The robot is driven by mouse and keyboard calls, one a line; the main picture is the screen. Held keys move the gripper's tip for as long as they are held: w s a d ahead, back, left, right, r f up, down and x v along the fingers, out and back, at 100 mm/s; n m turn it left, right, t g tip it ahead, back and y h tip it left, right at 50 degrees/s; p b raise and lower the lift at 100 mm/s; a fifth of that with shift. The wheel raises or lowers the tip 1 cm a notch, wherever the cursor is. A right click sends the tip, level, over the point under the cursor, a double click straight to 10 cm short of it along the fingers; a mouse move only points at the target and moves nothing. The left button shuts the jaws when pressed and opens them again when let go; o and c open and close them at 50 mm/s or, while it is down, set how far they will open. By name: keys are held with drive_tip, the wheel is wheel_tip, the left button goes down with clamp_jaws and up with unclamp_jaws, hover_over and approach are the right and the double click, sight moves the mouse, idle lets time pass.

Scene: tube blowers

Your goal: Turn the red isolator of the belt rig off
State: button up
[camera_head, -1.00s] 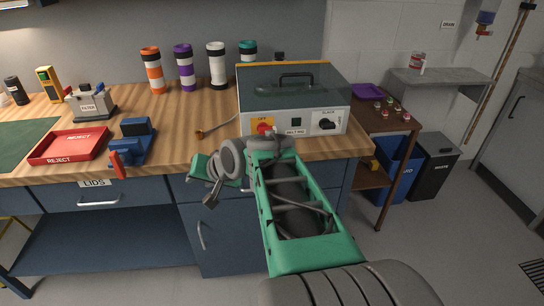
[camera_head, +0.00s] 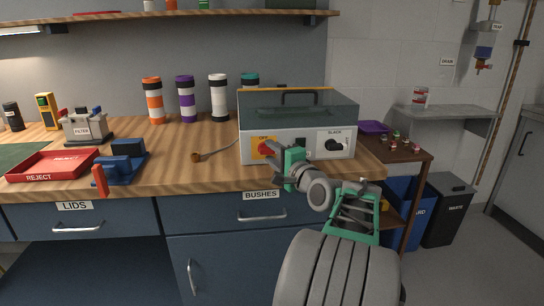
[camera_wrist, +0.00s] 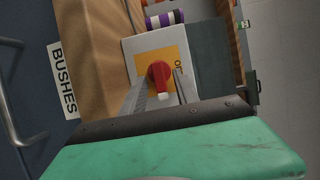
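The belt rig (camera_head: 298,120) is a light grey box with a dark clear hood, standing on the wooden bench. Its red isolator (camera_head: 266,147) is a rotary knob on a yellow plate at the left of the front panel, with an OFF label above it. The isolator also shows in the wrist view (camera_wrist: 159,75), with a pale mark at its lower end. My gripper (camera_wrist: 160,88) faces the panel, one finger on each side of the knob and a little apart. The fingers look open; contact with the knob cannot be told. In the head view my gripper (camera_head: 276,154) partly hides the panel's middle.
A black selector knob (camera_head: 334,145) is on the panel's right. A brown hooked tool (camera_head: 197,156) lies left of the rig. A blue fixture with an orange handle (camera_head: 120,168) and a red reject tray (camera_head: 52,166) stand further left. Several banded tubes stand behind.

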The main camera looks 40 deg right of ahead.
drive_tip(key=shift+c, duration=0.4)
clamp_jaws()
